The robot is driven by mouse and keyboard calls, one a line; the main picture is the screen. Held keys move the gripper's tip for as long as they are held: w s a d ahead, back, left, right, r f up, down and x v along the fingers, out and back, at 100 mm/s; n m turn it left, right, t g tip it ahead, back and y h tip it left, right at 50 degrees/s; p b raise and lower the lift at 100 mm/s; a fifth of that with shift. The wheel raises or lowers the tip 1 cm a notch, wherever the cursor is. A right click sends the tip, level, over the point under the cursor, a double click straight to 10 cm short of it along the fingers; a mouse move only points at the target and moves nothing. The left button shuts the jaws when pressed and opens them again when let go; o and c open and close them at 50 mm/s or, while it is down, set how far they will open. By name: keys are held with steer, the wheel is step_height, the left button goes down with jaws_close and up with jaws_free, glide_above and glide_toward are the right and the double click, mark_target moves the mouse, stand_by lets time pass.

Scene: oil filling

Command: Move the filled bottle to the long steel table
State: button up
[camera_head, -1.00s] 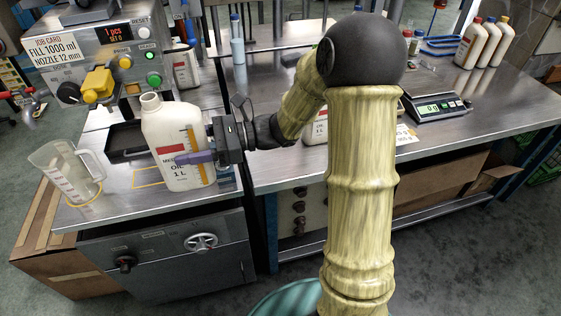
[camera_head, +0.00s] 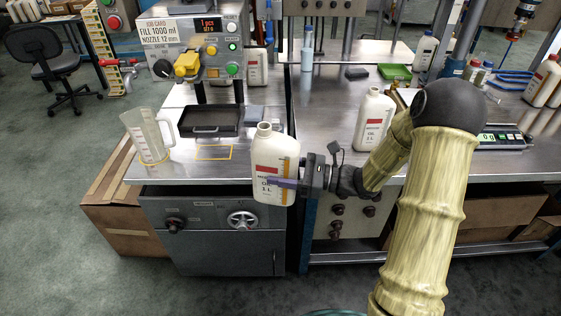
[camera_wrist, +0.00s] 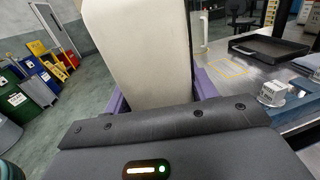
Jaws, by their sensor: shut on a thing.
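The white oil bottle (camera_head: 274,165), with a red label and a yellow level strip, is upright and uncapped in my gripper (camera_head: 290,184). The gripper's purple fingers are shut on its lower body. It is held at the front edge of the filling bench, near the gap to the long steel table (camera_head: 345,103). In the wrist view the bottle (camera_wrist: 140,50) fills the upper middle between the fingers. A similar white bottle (camera_head: 373,122) stands on the long steel table, just beyond my arm. The liquid inside the held bottle cannot be seen.
The filling machine (camera_head: 193,50) stands behind a black drip tray (camera_head: 210,121). A clear jug (camera_head: 148,136) is at the bench's left. Bare steel lies left of the standing bottle.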

steer(key=s+d+f+m+t+h, duration=0.1)
steer(key=d+f+m+t, duration=0.1)
steer(key=d+f, duration=0.3)
steer(key=s+d+f+m+t+h, duration=0.1)
steer(key=d+f+t+h, duration=0.1)
steer(key=f, duration=1.1)
steer(key=d+t, duration=0.1)
steer(key=d, duration=0.1)
steer(key=shift+s+d+f+m+t, duration=0.3)
steer(key=shift+s+d+m, duration=0.05)
steer(key=shift+m, duration=0.05)
